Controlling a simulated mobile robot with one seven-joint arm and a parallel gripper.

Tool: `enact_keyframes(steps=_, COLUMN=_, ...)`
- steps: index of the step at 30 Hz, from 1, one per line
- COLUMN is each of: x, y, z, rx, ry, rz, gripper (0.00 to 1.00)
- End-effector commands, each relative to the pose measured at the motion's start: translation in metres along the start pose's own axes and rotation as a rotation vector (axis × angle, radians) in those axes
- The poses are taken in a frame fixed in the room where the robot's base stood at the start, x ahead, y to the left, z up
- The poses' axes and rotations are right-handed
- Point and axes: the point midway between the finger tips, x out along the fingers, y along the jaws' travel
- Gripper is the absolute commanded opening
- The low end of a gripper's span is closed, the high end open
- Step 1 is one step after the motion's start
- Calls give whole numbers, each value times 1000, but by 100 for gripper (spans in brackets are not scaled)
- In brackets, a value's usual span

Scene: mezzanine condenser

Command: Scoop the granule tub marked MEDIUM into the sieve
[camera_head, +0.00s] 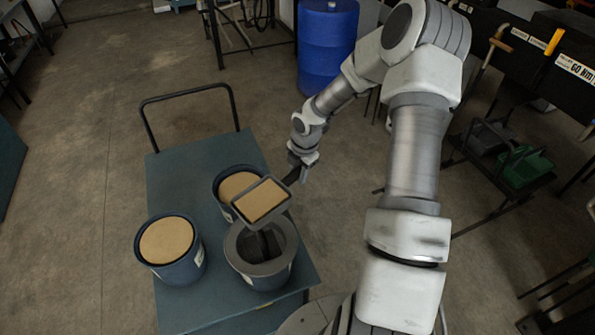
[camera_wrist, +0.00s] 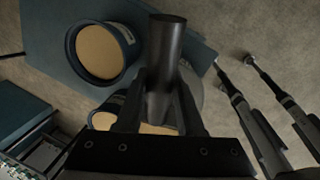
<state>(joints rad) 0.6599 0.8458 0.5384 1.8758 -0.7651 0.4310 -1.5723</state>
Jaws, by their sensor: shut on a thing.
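My gripper (camera_head: 300,171) is shut on the dark handle (camera_wrist: 167,45) of a scoop. The scoop's square pan (camera_head: 262,201) holds tan granules and looks roughly level. In the head view it overlaps the back tub's front right and the grey-rimmed vessel's back rim; its height is unclear. The grey-rimmed vessel (camera_head: 237,257), which looks like the sieve on a bucket, has a dark inside, partly hidden by the pan. A blue tub (camera_head: 183,271) of tan granules stands left and another blue tub (camera_head: 219,197) behind. Their labels are too small to read, so I cannot tell which is MEDIUM.
The vessels stand on a blue-grey cart (camera_head: 185,313) with a black push handle (camera_head: 187,92) at the back. A blue drum (camera_head: 326,50) stands behind. Dark benches or bins and a green tray (camera_head: 525,168) are at right. The floor left of the cart is clear.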

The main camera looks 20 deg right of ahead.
Motion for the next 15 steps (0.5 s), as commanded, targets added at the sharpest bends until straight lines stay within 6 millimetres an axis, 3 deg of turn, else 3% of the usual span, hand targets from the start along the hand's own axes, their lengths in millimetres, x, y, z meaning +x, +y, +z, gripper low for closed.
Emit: enact_keyframes(steps=15, x=-30, y=8, z=-13, rx=-40, ry=-181, rz=1, gripper=0)
